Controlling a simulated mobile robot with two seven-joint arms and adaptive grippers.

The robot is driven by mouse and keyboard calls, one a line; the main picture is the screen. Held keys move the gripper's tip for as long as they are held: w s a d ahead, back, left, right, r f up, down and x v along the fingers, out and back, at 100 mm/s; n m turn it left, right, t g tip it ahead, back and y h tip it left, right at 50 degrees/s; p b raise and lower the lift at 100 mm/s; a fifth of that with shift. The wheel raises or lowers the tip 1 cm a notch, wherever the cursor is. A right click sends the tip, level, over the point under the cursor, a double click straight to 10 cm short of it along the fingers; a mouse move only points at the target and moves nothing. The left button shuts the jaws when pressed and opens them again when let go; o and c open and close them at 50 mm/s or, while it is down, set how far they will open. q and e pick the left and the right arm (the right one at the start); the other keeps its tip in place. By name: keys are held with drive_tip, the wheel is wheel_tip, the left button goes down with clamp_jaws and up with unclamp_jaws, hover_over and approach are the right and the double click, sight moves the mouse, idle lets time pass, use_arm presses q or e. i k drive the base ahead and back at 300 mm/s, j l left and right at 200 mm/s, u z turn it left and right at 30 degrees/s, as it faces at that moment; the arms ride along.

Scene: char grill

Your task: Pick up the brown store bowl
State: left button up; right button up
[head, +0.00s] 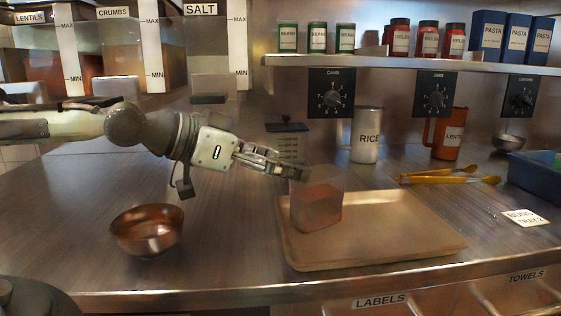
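A brown, shiny, round bowl (147,231) stands upright on the steel counter at the front left. Its opening faces up and it looks empty. My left gripper (298,172) reaches in from the left, above and to the right of the bowl, well apart from it. Its fingertips are at the upper left edge of a clear container (318,205) with reddish contents. I cannot tell whether the fingers are closed on its rim. The container is on or just above a tan tray (440,253). My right gripper is not in view.
A RICE canister (367,138), a brown LENTILS jug (447,135), yellow tongs (450,179), a small metal bowl (507,143) and a blue bin (537,180) stand behind and right. A shelf (400,65) overhangs the back. The counter around the brown bowl is clear.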

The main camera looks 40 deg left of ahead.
sight(148, 230)
drive_tip(key=u, duration=2.05)
